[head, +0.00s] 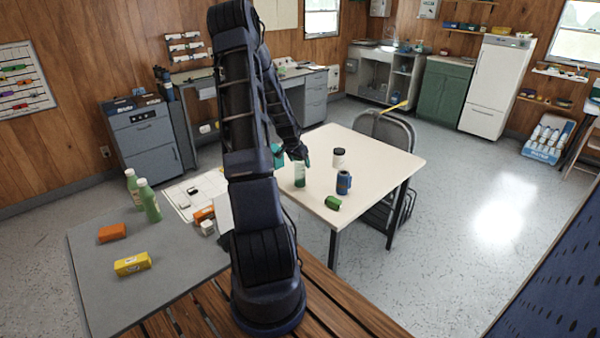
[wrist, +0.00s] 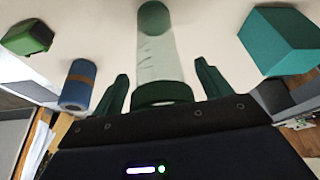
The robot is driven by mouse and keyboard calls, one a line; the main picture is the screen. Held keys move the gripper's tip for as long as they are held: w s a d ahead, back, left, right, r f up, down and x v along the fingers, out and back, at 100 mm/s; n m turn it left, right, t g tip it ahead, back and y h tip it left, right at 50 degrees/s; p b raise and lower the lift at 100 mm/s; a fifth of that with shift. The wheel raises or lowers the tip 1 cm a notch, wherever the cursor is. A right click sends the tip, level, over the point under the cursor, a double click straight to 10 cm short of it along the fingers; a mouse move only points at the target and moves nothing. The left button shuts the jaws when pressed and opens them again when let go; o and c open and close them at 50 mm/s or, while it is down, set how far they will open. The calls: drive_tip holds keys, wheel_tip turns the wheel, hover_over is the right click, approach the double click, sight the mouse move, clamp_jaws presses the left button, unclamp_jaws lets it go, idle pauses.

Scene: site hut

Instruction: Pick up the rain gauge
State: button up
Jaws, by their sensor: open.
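The rain gauge (head: 300,174) is a clear cylinder with a green end, on the cream table near its left edge. In the wrist view the rain gauge (wrist: 157,55) has a clear, marked tube with green at both ends. My gripper (head: 300,158) is at the rain gauge in the head view. In the wrist view my gripper (wrist: 160,84) is open, with one green finger on each side of the gauge's near green end. Small gaps show between the fingers and the gauge. My arm hides part of the scene behind it in the head view.
In the wrist view the teal block (wrist: 278,40) lies right of the gauge.

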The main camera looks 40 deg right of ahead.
drive_tip(key=shift+d+f, duration=0.3)
drive_tip(key=shift+f, duration=0.3)
drive_tip(key=c, duration=1)
drive_tip(key=shift+r, duration=0.1)
drive_tip(key=shift+c, duration=0.2)
